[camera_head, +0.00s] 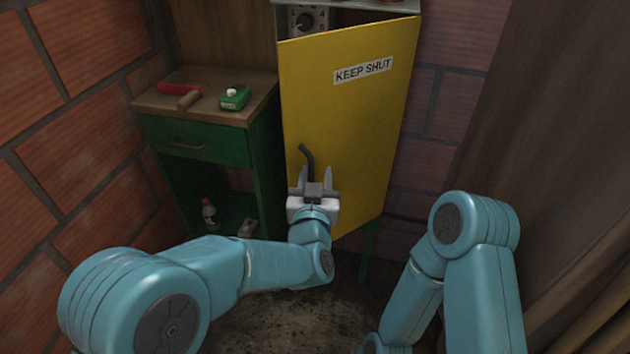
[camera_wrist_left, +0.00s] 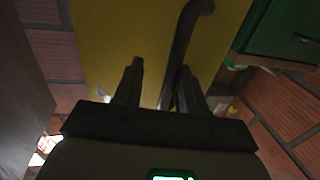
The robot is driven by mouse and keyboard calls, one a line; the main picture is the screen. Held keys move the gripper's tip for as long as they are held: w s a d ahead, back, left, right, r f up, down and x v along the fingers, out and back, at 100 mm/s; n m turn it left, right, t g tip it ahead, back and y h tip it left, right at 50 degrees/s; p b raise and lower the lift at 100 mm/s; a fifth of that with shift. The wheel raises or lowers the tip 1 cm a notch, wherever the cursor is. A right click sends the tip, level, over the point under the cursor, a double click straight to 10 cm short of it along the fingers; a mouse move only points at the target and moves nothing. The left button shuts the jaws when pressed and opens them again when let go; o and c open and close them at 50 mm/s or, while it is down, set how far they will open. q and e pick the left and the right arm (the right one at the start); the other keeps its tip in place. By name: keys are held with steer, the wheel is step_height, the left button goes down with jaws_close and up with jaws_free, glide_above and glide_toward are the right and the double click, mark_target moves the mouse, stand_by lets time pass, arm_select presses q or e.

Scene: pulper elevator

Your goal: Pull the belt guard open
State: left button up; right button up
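The belt guard is a yellow door panel (camera_head: 350,110) with a "KEEP SHUT" label (camera_head: 363,70). It stands partly open: a gap shows along its top and upper left edge. Its dark bent handle (camera_head: 307,157) is near the lower left edge. My left gripper (camera_head: 314,174) is at the handle with its fingers apart. In the left wrist view the handle (camera_wrist_left: 183,38) runs down between the fingers of the left gripper (camera_wrist_left: 160,85), closer to the right finger; whether it touches is unclear. The yellow panel (camera_wrist_left: 120,35) fills the background. My right gripper is out of view.
A green cabinet (camera_head: 200,140) with a wooden top stands left of the guard, bearing a red-handled tool (camera_head: 180,93) and green container (camera_head: 235,97). A bottle (camera_head: 209,212) stands on its lower shelf. A brown curtain hangs right.

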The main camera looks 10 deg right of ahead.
arm_select(q)
steer(key=v, duration=1.2)
steer(key=shift+b, duration=0.3)
steer(key=shift+a, duration=0.1)
steer(key=shift+c, duration=0.3)
